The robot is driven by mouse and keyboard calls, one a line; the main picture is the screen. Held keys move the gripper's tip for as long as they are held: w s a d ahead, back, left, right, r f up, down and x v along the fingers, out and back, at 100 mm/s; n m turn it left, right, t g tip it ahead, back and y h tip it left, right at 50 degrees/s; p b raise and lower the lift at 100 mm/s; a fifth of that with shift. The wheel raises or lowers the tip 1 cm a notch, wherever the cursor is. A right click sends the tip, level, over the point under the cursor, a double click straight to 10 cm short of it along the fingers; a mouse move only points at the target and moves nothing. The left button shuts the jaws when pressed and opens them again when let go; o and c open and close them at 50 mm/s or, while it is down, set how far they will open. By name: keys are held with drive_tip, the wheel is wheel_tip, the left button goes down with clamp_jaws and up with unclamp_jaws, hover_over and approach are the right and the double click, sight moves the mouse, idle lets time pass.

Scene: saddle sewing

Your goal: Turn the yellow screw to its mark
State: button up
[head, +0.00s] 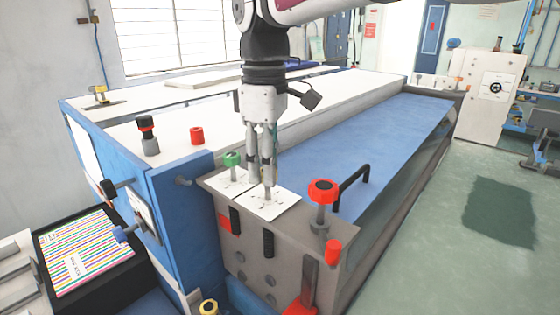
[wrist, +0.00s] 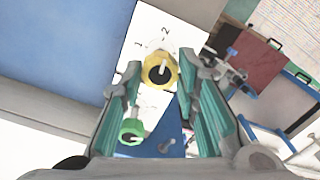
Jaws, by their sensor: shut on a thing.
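My gripper (head: 262,180) points straight down over the white marked plate (head: 284,203) on the grey end block. In the wrist view its teal-lined fingers (wrist: 160,75) are on either side of the yellow screw (wrist: 160,70) and are shut on it. The yellow screw has a round knob with a dark centre and a pale pointer line, which points roughly up in the wrist view. The plate beyond it carries the numbers 1 and 2 (wrist: 165,31). In the head view the fingers hide the yellow screw.
A green screw (head: 232,159) stands close beside my fingers, with its own white plate; it also shows in the wrist view (wrist: 130,130). A large red knob (head: 322,191) and a black handle (head: 351,187) stand to the right.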

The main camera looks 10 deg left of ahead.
idle(0.3)
drive_tip(key=o, duration=1.2)
drive_tip(key=shift+c, duration=0.2)
wheel_tip(320, 180, up, 12)
